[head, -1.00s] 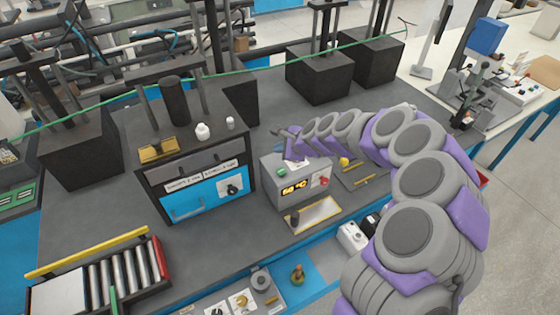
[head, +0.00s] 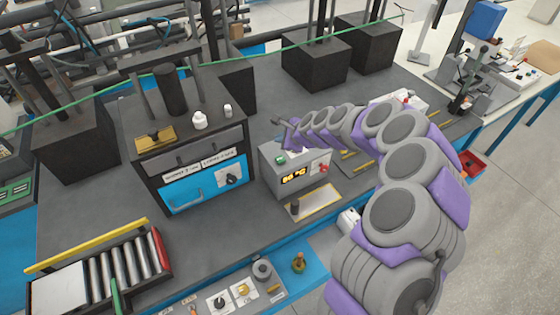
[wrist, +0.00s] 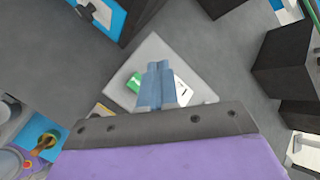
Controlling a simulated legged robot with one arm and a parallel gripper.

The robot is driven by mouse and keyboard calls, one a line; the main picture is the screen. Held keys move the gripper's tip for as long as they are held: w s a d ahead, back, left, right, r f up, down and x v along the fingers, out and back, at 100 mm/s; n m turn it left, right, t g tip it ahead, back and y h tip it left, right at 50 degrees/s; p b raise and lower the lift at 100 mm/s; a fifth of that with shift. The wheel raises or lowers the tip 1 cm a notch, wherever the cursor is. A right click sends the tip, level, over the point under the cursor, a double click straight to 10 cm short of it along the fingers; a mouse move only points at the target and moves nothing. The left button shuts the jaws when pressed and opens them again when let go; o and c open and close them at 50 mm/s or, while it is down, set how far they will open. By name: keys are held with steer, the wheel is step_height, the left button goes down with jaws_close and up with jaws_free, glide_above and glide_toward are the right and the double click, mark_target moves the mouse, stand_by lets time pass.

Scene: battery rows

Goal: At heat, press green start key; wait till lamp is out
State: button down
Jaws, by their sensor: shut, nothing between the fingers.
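The grey heater box (head: 272,182) stands on the dark bench with a lit orange display (head: 293,178) on its front; the figure is small and looks like eighty-something °C. A green key (head: 280,160) is on its top, and it also shows in the wrist view (wrist: 134,84) just left of my fingers. My gripper (head: 281,123) is above the back of the box, shut and empty. In the wrist view the shut fingertips (wrist: 158,66) are over the box top, beside the green key. I cannot tell whether they touch anything. I cannot make out a lit lamp.
A blue-fronted oven (head: 203,187) stands left of the box. A red knob (head: 323,168) is on the box's front right. A shallow tray (head: 320,202) lies before it. A roller conveyor (head: 120,275) is at front left. Dark blocks (head: 317,62) stand behind.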

steer(key=b, duration=0.4)
glide_above(282, 160)
step_height(282, 160, down, 5)
steer(key=shift+a+f, duration=0.1)
steer(key=shift+f, duration=0.7)
steer(key=shift+f, duration=0.15)
stand_by(1.0)
steer(key=shift+s+f+b, duration=0.1)
steer(key=shift+f+b, duration=0.1)
steer(key=shift+b, duration=0.1)
